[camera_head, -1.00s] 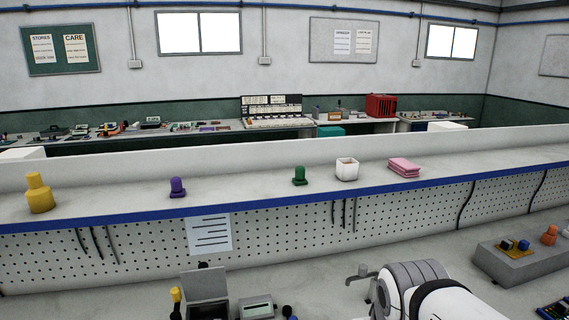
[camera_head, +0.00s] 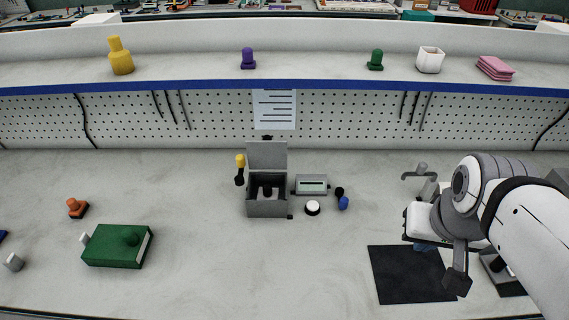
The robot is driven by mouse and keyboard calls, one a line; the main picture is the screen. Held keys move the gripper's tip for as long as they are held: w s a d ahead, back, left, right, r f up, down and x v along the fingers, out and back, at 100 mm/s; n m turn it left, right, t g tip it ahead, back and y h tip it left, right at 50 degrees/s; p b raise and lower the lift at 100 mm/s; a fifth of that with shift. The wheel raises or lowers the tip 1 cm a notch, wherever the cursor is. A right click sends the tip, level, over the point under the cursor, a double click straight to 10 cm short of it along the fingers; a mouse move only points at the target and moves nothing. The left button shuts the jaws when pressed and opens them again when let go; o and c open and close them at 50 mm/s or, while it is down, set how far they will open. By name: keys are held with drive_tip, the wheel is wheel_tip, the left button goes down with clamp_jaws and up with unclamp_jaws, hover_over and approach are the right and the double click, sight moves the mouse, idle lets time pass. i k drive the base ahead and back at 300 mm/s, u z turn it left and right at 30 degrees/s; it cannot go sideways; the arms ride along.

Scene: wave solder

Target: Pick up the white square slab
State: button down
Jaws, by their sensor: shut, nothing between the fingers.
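I cannot clearly pick out a white square slab in the current view. My arm reaches in from the right edge, with my gripper (camera_head: 457,282) low over the right edge of a black mat (camera_head: 405,285). The gripper is shut and holds nothing that I can see. A white part beside the arm's joint, above the mat, is partly covered, and I cannot tell whether it belongs to the arm. My arm hides some of the bench at the right.
A grey open-lidded box (camera_head: 267,207) and display unit (camera_head: 311,185) stand mid-bench. A green book-like block (camera_head: 118,246) and orange knob (camera_head: 76,208) lie left. The raised shelf holds a yellow bottle (camera_head: 120,58), white cup (camera_head: 430,60) and pink stack (camera_head: 495,68). The front middle is clear.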

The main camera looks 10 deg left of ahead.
sight(266, 192)
drive_tip(key=z, duration=0.35)
drive_tip(key=k, duration=0.9)
drive_tip(key=u, duration=0.75)
drive_tip(key=i, duration=0.95)
